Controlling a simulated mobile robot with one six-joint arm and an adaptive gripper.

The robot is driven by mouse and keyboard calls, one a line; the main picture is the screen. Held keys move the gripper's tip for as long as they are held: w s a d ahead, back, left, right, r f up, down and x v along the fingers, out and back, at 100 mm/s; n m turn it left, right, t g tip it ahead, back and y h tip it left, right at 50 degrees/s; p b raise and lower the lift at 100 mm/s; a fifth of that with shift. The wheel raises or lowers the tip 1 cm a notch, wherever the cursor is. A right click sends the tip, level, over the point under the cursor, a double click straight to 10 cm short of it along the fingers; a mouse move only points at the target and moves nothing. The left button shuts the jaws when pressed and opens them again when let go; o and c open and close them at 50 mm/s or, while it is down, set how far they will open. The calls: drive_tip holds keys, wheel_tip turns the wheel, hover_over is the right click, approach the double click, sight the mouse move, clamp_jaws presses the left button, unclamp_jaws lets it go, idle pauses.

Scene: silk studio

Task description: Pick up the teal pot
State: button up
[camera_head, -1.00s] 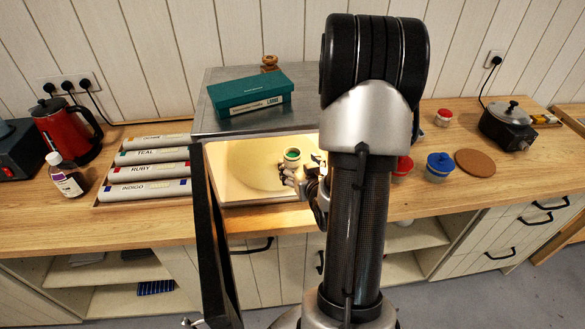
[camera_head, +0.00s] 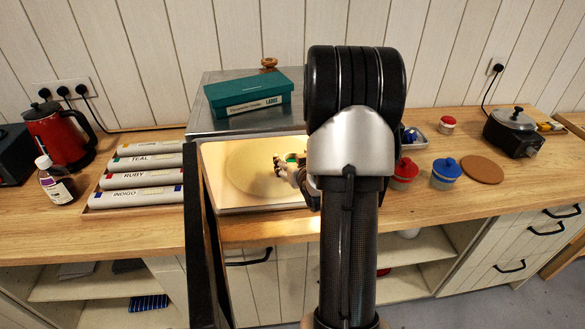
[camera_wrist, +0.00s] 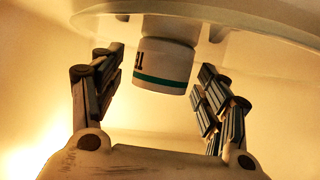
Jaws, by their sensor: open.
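The teal pot is a small white pot with a teal band and partly visible lettering. In the wrist view the pot (camera_wrist: 165,65) shows upside down between my gripper's (camera_wrist: 158,88) two open fingers, with a gap on each side. It stands on the clear turntable (camera_wrist: 265,45) inside the lit, open microwave (camera_head: 222,197). In the head view only a bit of teal of the pot (camera_head: 291,157) shows. My gripper (camera_head: 284,170) is beside it there, and my arm hides much of it.
The open microwave door (camera_head: 198,240) stands out toward me, left of my arm. A teal box (camera_head: 248,94) lies on the microwave. Labelled silk rolls (camera_head: 138,180) lie at left. Red (camera_head: 404,174) and blue (camera_head: 445,172) lidded pots stand at right beside a cork mat (camera_head: 482,169).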

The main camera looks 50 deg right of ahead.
drive_tip(key=shift+w+d, duration=0.1)
drive_tip(key=shift+w, duration=0.1)
drive_tip(key=shift+c, duration=0.5)
drive_tip(key=c, duration=1.1)
